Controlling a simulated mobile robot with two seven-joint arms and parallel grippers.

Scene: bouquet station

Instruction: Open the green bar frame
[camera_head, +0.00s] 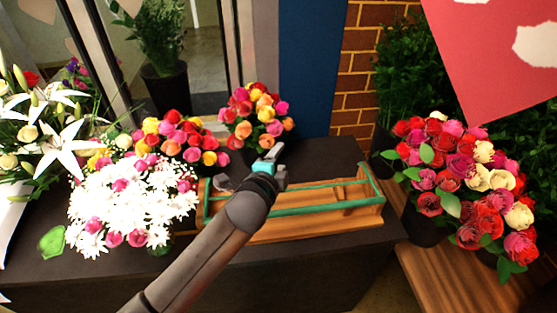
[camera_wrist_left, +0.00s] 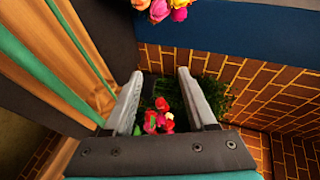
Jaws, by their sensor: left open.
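The green bar frame (camera_head: 325,208) lies along the top of a long wooden box (camera_head: 335,223) on the dark counter. Its green bars run along the box and rise at the right end; I cannot tell how far it is open. My left gripper (camera_head: 271,158) is above the box's back edge, left of its middle, and its arm hides part of the frame. In the left wrist view, the jaws (camera_wrist_left: 160,76) are apart with nothing held between them, and the green bars (camera_wrist_left: 45,68) pass to their left. My right gripper is not in view.
White daisies (camera_head: 125,205) and mixed roses (camera_head: 258,115) crowd the counter left of and behind the box. A rose bouquet (camera_head: 465,185) stands at the right over a wooden bench. The dark counter (camera_head: 300,265) is bare in front of the box.

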